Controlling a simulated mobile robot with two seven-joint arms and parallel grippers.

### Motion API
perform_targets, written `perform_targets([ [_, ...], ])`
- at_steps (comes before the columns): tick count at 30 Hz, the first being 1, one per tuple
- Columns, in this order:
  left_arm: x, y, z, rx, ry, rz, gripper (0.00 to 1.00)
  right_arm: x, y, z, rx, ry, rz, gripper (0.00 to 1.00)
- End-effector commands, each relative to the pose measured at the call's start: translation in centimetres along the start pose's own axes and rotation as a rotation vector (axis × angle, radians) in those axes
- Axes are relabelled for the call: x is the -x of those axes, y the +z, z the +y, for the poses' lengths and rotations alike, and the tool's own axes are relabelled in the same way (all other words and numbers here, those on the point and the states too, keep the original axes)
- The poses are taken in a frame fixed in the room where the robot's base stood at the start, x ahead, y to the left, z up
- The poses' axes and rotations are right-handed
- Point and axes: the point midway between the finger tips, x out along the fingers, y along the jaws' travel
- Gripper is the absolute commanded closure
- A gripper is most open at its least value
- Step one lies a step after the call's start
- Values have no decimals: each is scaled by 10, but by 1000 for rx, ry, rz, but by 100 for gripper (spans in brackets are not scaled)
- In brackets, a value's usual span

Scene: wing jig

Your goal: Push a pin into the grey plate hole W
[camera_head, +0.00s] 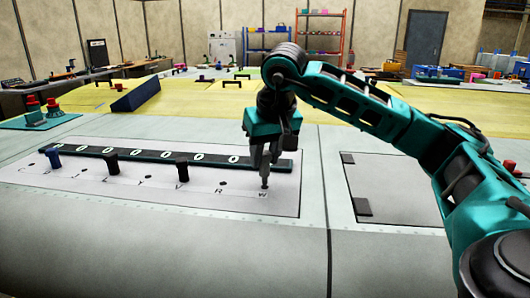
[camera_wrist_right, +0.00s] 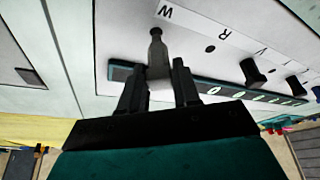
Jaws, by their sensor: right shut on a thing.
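My right gripper (camera_head: 264,164) is shut on a grey pin (camera_head: 265,182) and points down at the right end of the light grey plate (camera_head: 235,203). The right wrist view shows the gripper's two dark fingers (camera_wrist_right: 158,85) around the pin (camera_wrist_right: 156,52), its tip close to the printed letter W (camera_wrist_right: 165,11). Hole W itself is hidden by the pin tip. I cannot tell whether the tip touches the plate or has entered the hole. My left gripper is not in view.
A black rack (camera_head: 150,155) with white-ringed round marks lies along the plate's back. Dark pegs (camera_head: 182,168) (camera_head: 110,166) and a blue one (camera_head: 55,159) stand on the lettered row. An open hole (camera_head: 223,183) lies left of W. A second panel (camera_head: 395,190) is to the right.

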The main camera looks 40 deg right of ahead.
Motion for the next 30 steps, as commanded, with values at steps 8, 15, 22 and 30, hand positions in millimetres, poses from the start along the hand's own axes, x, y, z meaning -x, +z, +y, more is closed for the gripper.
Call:
perform_targets([
  [8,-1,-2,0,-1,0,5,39,0,0,0,0,0,1,99],
  [15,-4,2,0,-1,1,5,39,-7,3,0,0,0,0,99],
  [22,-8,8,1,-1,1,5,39,-16,7,0,0,-1,1,99],
  [30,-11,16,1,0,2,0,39,-25,10,0,0,-1,2,99],
])
